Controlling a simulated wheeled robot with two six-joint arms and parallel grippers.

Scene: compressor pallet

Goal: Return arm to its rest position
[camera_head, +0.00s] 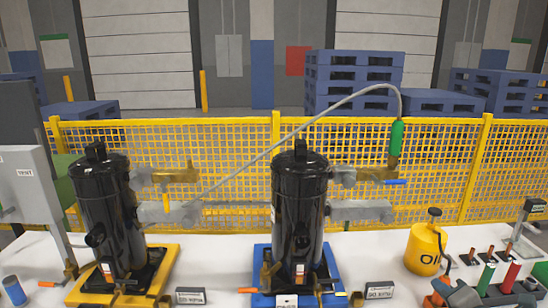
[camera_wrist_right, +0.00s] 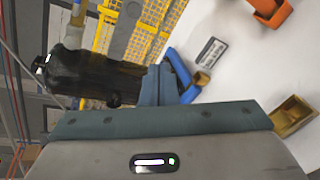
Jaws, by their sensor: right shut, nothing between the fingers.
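My right gripper (camera_wrist_right: 160,85) shows at the lower middle of the right wrist view, its fingers shut together and empty. Beyond the fingertips is a blue base (camera_wrist_right: 181,70), and a black cylinder (camera_wrist_right: 95,78) lies sideways in that tilted view. In the head view the right black cylinder (camera_head: 298,215) stands upright on a blue base (camera_head: 262,252), and the left black cylinder (camera_head: 108,210) stands on a yellow base (camera_head: 165,262). My left gripper is not in view.
A grey hose (camera_head: 290,137) arches to a green-handled fitting (camera_head: 396,138) above the right brass valve. A yellow oil can (camera_head: 424,248) and several small coloured items (camera_head: 487,277) stand at right. A yellow mesh fence (camera_head: 230,150) runs behind. White table (camera_head: 215,262) shows between the bases.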

